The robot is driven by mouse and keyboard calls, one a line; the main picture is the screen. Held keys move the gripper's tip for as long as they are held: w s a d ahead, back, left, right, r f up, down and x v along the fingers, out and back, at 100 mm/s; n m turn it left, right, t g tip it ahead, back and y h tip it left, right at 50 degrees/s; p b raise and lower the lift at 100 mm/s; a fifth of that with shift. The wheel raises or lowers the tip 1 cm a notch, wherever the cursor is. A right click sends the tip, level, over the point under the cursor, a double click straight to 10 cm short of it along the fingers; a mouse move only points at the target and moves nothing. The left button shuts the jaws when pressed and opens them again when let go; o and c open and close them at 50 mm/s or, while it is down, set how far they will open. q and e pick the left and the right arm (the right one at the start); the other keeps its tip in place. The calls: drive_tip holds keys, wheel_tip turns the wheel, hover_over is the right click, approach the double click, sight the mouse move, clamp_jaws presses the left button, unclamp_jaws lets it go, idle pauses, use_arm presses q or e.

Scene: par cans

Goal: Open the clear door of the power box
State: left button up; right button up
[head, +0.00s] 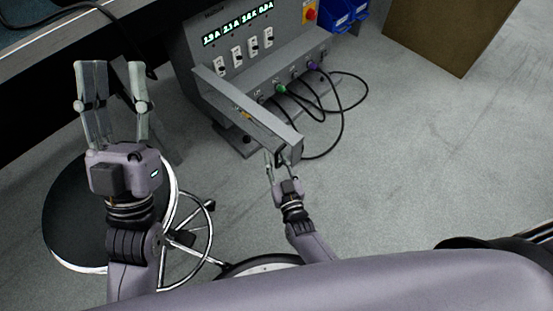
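The grey power box (200,28) stands at the top centre, with lit green readouts and several white switches on its front. Its door (245,108), a grey-framed panel, stands out from the box front and slants down to the right. The clear pane is hard to make out. My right gripper (281,157) is at the door's near right end, its fingers close to or around that edge. Whether they are closed on it is unclear. My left gripper (113,72) is open and empty, to the left of the box and apart from it.
Black cables (341,120) with green and purple plugs loop from the box to the floor. A round black stool (75,220) with a chrome base is under my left arm. A dark bench (60,45) is upper left. A brown panel (440,35) stands upper right; the floor at right is clear.

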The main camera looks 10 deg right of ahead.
drive_tip(key=shift+s, duration=0.2)
drive_tip(key=s+d, duration=0.1)
drive_tip(key=s, duration=1)
drive_tip(key=shift+s, duration=0.25)
drive_tip(key=shift+s+d, duration=0.1)
drive_tip(key=shift+d, duration=0.05)
